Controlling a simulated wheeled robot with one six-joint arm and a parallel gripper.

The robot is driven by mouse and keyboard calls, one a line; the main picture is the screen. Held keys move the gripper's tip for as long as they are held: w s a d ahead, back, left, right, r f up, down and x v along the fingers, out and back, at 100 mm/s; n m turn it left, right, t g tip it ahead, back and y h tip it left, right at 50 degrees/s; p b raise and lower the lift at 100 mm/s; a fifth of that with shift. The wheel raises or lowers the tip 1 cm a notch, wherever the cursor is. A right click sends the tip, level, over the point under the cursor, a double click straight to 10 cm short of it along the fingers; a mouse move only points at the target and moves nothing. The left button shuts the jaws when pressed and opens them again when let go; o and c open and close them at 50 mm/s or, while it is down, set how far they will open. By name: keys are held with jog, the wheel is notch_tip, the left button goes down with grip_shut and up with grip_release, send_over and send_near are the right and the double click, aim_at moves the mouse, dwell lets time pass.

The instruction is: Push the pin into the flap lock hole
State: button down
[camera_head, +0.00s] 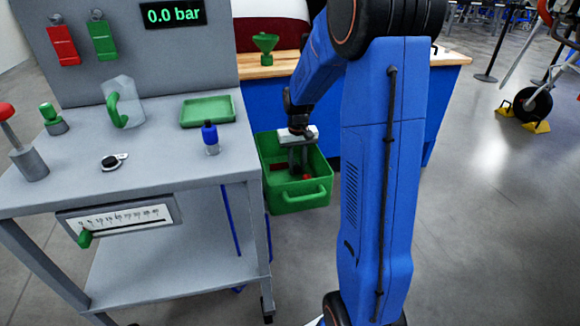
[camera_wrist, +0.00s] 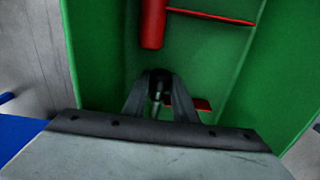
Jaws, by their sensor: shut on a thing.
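My gripper (camera_head: 298,172) reaches down into a green bin (camera_head: 305,199) beside the grey cart. In the wrist view my gripper (camera_wrist: 158,82) points into the bin, its fingers close together. A thick red cylinder (camera_wrist: 152,25) and a thin red rod (camera_wrist: 210,17) lie apart in the bin. I cannot make out a flap lock hole.
The grey cart (camera_head: 160,165) carries a green tray (camera_head: 207,111), a blue bottle (camera_head: 210,138), a clear jug with a green handle (camera_head: 122,101) and a red-topped lever (camera_head: 20,145). A blue bench with a wooden top (camera_head: 442,56) stands behind the bin.

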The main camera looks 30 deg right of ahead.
notch_tip(320, 180, up, 12)
dwell(2.3)
dwell(0.4)
